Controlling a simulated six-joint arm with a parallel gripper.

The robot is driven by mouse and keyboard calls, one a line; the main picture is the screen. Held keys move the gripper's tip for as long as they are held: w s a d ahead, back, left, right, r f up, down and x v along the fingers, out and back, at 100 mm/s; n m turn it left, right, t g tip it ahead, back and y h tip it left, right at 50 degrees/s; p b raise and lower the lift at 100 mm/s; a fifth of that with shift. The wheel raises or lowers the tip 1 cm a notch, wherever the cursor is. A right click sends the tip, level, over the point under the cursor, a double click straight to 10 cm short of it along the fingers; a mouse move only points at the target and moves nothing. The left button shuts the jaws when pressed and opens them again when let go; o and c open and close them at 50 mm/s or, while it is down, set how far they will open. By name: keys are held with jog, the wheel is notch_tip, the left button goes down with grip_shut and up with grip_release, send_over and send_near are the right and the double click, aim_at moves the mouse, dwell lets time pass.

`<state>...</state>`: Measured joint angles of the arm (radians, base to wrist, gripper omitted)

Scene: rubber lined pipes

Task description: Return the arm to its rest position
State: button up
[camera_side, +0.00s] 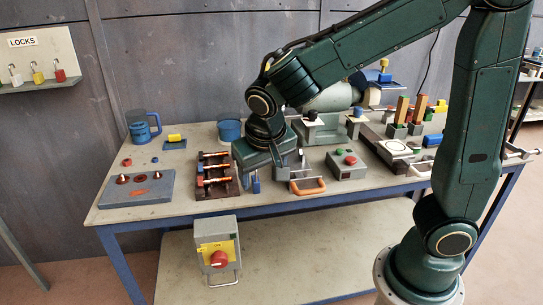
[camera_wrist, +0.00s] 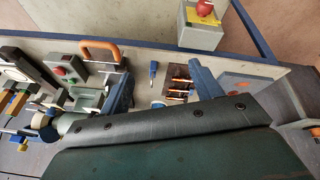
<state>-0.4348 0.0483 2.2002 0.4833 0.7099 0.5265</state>
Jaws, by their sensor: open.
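My dark green arm reaches out over the workbench (camera_side: 245,208). My gripper (camera_side: 272,176) hangs low over the middle of the bench, just right of the dark rack of fuse-like parts. In the wrist view, the blue fingers of my gripper (camera_wrist: 161,72) stand well apart with nothing held between them. A small blue object (camera_wrist: 153,71) shows in the gap, apart from both fingers. How far the fingertips are above the bench is hard to tell.
The dark rack (camera_side: 218,187) is left of my gripper. A clamp with an orange handle (camera_side: 307,186) and a button box (camera_side: 346,164) are right. A blue mug (camera_side: 139,128) stands at the back left. A grey switch box (camera_side: 219,250) is below the bench's front edge.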

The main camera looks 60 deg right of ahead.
jog(key=s+d+r+n+t+y, duration=0.1)
jog(key=s+d+r+n, duration=0.1)
jog(key=s, duration=0.6)
jog(key=s+d+r+n+t+y, duration=0.1)
jog(key=s+d+r+n+y, duration=0.1)
jog(key=s+r, duration=0.3)
jog(key=s+n, duration=0.1)
jog(key=s, duration=0.2)
jog(key=shift+d+r+t, duration=0.2)
jog(key=shift+d+t, duration=0.1)
jog(key=shift+d, duration=0.1)
